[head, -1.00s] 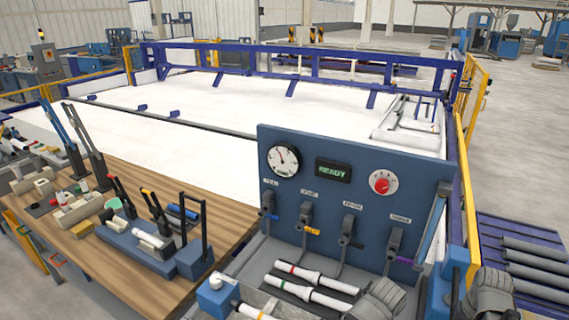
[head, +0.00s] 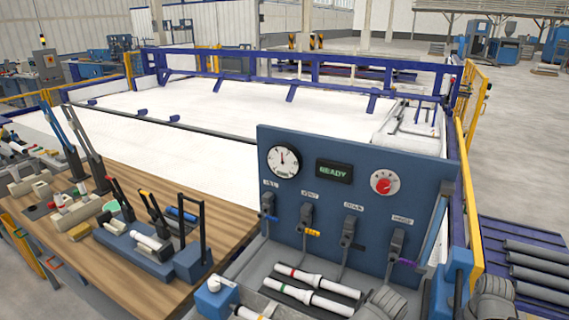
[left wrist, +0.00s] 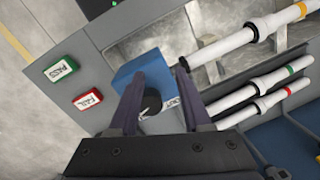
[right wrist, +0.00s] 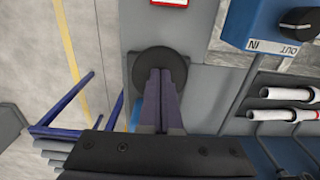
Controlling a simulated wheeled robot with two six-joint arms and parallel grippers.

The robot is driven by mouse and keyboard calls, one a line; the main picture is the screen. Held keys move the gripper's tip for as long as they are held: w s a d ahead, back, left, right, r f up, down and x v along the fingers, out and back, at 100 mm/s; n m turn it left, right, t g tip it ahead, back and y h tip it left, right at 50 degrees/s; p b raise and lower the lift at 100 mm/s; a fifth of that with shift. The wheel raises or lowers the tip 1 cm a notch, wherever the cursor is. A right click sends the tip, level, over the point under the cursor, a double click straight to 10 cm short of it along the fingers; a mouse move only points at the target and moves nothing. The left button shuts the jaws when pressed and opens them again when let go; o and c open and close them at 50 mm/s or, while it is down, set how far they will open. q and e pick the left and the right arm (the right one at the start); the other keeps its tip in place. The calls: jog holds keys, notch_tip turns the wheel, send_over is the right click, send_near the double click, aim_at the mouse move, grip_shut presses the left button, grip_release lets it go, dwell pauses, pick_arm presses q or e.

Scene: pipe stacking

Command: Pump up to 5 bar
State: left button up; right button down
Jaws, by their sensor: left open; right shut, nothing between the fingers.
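The round white gauge (head: 284,161) is at the upper left of the blue panel in the head view. Its needle points about straight up; its numbers are too small to read. In the right wrist view my right gripper (right wrist: 161,73) is shut and empty, its tips over a round black disc (right wrist: 144,82). I cannot tell whether they touch. In the left wrist view my left gripper (left wrist: 160,76) is open, its fingers on either side of a black knob (left wrist: 152,102) on a blue box (left wrist: 143,72). I cannot tell if they touch it.
The panel carries a READY display (head: 334,171), a red dial (head: 384,182) and several labelled valves. White pipes (head: 318,280) lie below it. Green PASS (left wrist: 63,69) and red FAIL (left wrist: 88,99) buttons are near my left gripper. A wooden bench (head: 135,275) with tools stands left.

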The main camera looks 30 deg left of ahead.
pick_arm(q)
notch_tip(320, 180, up, 8)
jog(key=p, duration=0.8)
jog(key=shift+r+p, duration=0.25)
jog(key=shift+p, duration=0.1)
pick_arm(e)
notch_tip(320, 180, up, 8)
jog(key=shift+s+r, duration=0.25)
jog(key=shift+s, duration=0.2)
pick_arm(q)
notch_tip(320, 180, up, 6)
jog(key=p, duration=0.6)
pick_arm(e)
notch_tip(320, 180, up, 6)
